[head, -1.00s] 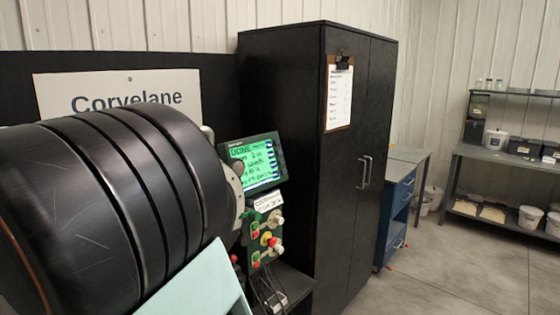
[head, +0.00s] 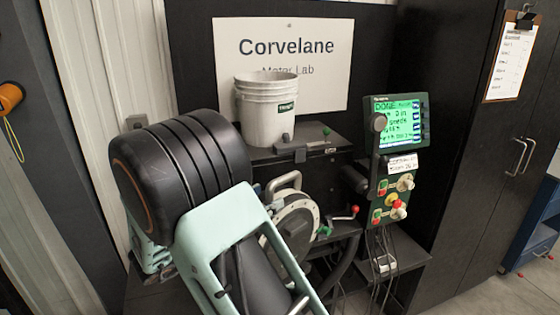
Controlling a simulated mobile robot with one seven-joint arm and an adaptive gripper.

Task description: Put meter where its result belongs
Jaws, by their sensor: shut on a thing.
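The seed meter appears to be the round grey housing with a pale rim (head: 297,220) at the test stand, with a curved grey handle (head: 286,181) on top. It is partly hidden behind my arm. I cannot tell whether it is seated on the stand or apart from it. The stand's green screen (head: 398,124) is lit with several lines of text, too small to read surely. My own black and teal arm fills the left and middle of the head view. I cannot make out my gripper's fingers in it.
A white bucket (head: 266,112) stands on the stand's top shelf (head: 310,145) below the Corvelane sign (head: 283,55). A control panel with knobs (head: 393,195) sits below the screen. A black cabinet (head: 485,170) with a clipboard (head: 510,62) is at right. Floor shows at lower right.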

